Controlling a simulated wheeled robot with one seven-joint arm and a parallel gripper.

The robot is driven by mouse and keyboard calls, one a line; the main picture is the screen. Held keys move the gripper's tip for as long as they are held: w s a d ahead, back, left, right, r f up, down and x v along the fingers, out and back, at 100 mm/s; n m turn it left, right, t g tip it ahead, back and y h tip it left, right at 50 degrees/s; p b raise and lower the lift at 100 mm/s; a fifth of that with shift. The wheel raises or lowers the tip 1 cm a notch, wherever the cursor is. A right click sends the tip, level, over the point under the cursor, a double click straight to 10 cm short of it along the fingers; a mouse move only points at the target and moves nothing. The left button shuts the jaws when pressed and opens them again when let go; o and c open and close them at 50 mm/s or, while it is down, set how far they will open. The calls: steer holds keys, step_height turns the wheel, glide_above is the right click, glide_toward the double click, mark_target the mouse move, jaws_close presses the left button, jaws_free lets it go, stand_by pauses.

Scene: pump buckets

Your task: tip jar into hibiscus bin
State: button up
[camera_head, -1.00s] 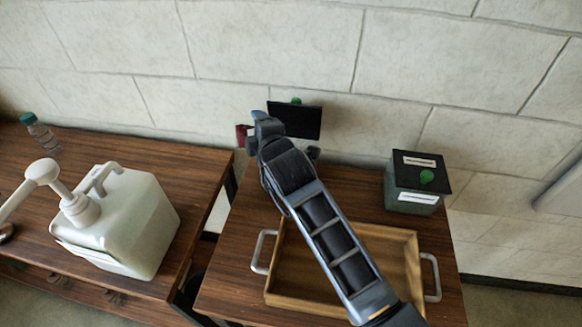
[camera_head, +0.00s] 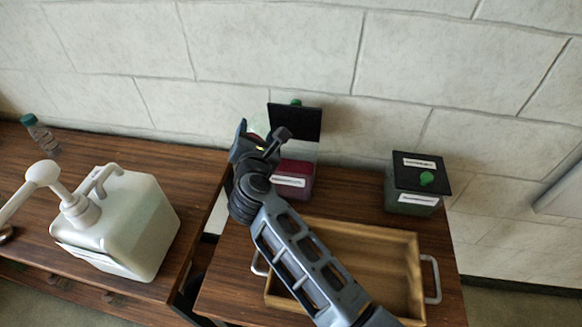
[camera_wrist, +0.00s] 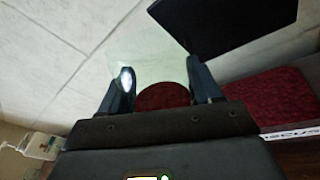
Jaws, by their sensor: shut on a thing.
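My gripper (camera_wrist: 161,92) is shut on a clear jar (camera_wrist: 163,97) with dark red contents, which lie low between the fingers in the wrist view. The jar's clear wall is faint, and I cannot tell its tilt. In the head view my gripper (camera_head: 262,146) is just left of the hibiscus bin (camera_head: 300,168). The bin has dark red contents and a white label, partly hidden by my arm. Its black lid (camera_head: 296,122) stands open. In the wrist view the bin's red contents (camera_wrist: 265,97) show right of the jar, with the label ending in "ISCUS".
A second bin with a closed black lid (camera_head: 420,172) and green knob stands to the right. A wooden tray (camera_head: 408,245) with metal handles lies in front, under my arm. A white pump container (camera_head: 140,225) and a bottle (camera_head: 40,135) stand on the left table.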

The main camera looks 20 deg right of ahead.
mark_target(252, 125)
steer(key=shift+a+r, duration=0.15)
steer(key=shift+r, duration=0.1)
steer(key=shift+r, duration=0.1)
steer(key=shift+r, duration=1.95)
steer(key=n+h, duration=0.1)
steer(key=n, duration=0.2)
steer(key=shift+f+n+t, duration=0.15)
steer(key=shift+n+t, duration=0.15)
steer(key=shift+t, duration=0.1)
steer(key=shift+n+h+b, duration=0.3)
steer(key=shift+n, duration=0.7)
